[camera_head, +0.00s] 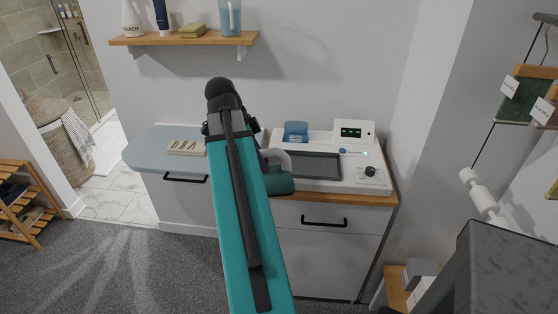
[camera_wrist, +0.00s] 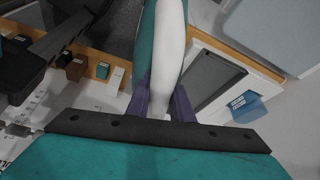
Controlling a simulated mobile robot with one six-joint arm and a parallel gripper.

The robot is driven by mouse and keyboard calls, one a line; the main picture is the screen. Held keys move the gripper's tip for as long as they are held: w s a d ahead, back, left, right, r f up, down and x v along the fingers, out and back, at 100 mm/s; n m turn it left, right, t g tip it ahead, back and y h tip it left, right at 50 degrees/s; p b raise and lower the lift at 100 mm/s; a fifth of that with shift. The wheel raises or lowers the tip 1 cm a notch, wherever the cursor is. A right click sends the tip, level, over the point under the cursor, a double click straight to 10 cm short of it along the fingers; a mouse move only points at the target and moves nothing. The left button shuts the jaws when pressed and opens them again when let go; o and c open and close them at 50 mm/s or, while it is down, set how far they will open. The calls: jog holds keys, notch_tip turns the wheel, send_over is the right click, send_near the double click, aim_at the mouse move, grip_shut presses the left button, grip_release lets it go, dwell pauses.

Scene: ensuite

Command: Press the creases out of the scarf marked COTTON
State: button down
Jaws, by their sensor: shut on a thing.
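The iron (camera_head: 280,184) has a teal-green body and a white handle. In the head view it is beside my arm at the front left of the white station, partly hidden by the arm. In the wrist view my gripper (camera_wrist: 163,104) has its purple fingers shut around the iron's white handle (camera_wrist: 171,40). My fingertips are hidden behind the arm in the head view. Dark green cloths (camera_head: 516,108) with white tags hang on wooden hangers at the right edge. Their tags are too small to read, so I cannot tell which is the COTTON scarf.
The white station has a dark grey plate (camera_head: 314,166), a blue container (camera_head: 296,131), a display (camera_head: 353,132) and a dial (camera_head: 372,172). A pale blue-grey board (camera_head: 150,152) at left bears a cream slotted item (camera_head: 186,147). A wall shelf (camera_head: 185,39) holds bottles above.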

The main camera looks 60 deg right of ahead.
jog(key=w+a+n+t+h, duration=0.25)
jog(key=w+a+n, duration=0.65)
jog(key=w+a, duration=1.05)
jog(key=w+a+n+t+y, duration=0.2)
jog(key=w+a+n, duration=0.6)
jog(key=a, duration=0.5)
jog(key=w+a+n+t+y, duration=0.3)
jog(key=w+a+n, duration=0.6)
jog(key=a+n, duration=0.2)
jog(key=shift+a+n+t+b, duration=0.3)
jog(key=shift+a+t+b, duration=0.05)
jog(key=shift+a, duration=0.65)
jog(key=shift+w+r, duration=0.1)
